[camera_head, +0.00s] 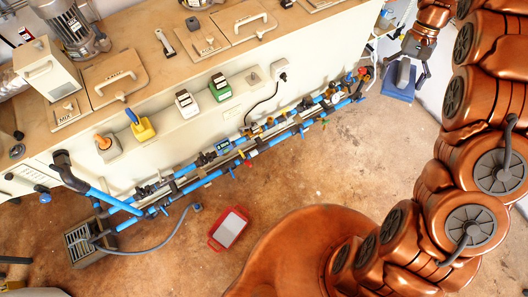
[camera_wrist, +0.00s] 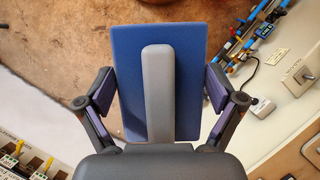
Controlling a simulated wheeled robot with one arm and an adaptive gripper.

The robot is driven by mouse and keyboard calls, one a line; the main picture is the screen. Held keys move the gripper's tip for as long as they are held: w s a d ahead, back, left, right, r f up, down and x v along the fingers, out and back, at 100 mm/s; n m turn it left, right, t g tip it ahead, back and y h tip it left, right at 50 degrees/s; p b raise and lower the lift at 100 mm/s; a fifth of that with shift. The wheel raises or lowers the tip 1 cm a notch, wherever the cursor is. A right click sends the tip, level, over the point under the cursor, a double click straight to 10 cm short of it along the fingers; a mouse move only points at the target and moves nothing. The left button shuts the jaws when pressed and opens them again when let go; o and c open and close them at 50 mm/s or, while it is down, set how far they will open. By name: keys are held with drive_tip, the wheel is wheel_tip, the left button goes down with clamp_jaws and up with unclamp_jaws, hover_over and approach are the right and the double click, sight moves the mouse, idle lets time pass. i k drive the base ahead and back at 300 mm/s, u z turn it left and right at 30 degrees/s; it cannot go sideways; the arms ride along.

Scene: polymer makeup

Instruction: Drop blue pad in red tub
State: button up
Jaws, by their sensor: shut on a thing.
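The blue pad is a flat blue block with a grey bar handle. It shows at the upper right of the head view (camera_head: 397,88) and fills the middle of the wrist view (camera_wrist: 187,50). My gripper (camera_head: 404,72) is shut on the blue pad, with a finger at each side of it in the wrist view (camera_wrist: 162,92). The red tub (camera_head: 212,243) is a shallow red tray with a pale inside, lying on the floor at the lower middle of the head view. The pad is far from the tub, up and to the right.
A wooden-topped bench (camera_head: 130,66) with machines and switches runs along the upper left. Blue pipes (camera_head: 190,186) run along its front. A grey floor drain box (camera_head: 85,243) stands at the lower left. The brown floor (camera_head: 320,165) between pad and tub is clear.

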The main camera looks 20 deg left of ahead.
sight(227, 233)
drive_tip(key=i, duration=1.45)
drive_tip(key=u, duration=5.8)
